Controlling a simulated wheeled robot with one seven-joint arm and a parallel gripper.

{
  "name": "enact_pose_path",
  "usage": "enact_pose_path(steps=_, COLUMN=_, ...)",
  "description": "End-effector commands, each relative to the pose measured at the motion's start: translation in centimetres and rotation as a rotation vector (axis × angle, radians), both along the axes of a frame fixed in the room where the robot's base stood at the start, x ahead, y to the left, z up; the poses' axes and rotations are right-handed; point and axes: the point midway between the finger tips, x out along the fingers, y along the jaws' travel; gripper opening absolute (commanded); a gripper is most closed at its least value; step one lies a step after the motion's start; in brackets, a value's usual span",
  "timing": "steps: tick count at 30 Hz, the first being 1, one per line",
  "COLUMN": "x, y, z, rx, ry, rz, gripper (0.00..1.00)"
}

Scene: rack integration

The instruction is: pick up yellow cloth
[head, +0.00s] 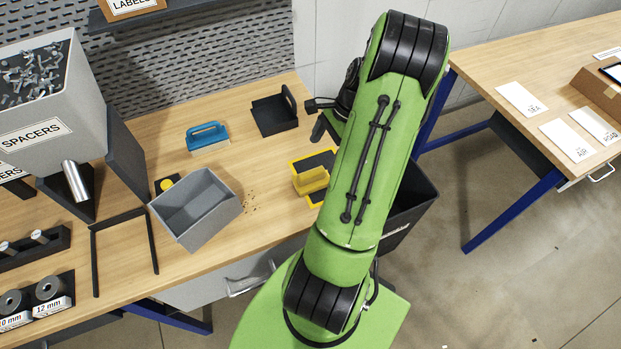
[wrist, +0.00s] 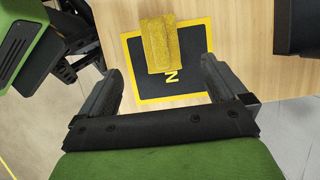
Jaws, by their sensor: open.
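The yellow cloth (head: 311,180) is a folded yellow piece lying on a black mat with a yellow border (head: 323,160) near the table's right edge. It also shows in the wrist view (wrist: 158,44), on the upper part of the mat (wrist: 185,88). My gripper (wrist: 160,82) is open, its two dark fingers on either side of the mat's lower part, with nothing between them but the view of mat and cloth. The cloth's near end lies between the finger lines, apart from both fingers.
A grey bin (head: 196,208) stands left of the mat, with brown crumbs (head: 250,200) on the wood between. A blue-handled brush (head: 207,137) and a black dustpan-like tray (head: 273,113) lie behind. A dark bin (head: 412,205) stands beyond the table's right edge.

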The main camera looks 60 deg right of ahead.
Motion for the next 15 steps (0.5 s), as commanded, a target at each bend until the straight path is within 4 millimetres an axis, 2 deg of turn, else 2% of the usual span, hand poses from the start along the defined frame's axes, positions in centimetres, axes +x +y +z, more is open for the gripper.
enact_pose_path(steps=1, x=0.2, y=0.5, z=-1.5, rx=0.004, ry=0.002, rz=0.002, gripper=0.99)
enact_pose_path(steps=3, x=0.5, y=1.1, z=-3.0, rx=0.003, ry=0.002, rz=0.002, gripper=0.99)
enact_pose_path(steps=11, x=1.3, y=2.3, z=-6.2, rx=0.002, ry=0.002, rz=0.002, gripper=0.99)
enact_pose_path(steps=15, x=1.9, y=3.3, z=-8.7, rx=0.003, ry=0.000, rz=0.004, gripper=0.99)
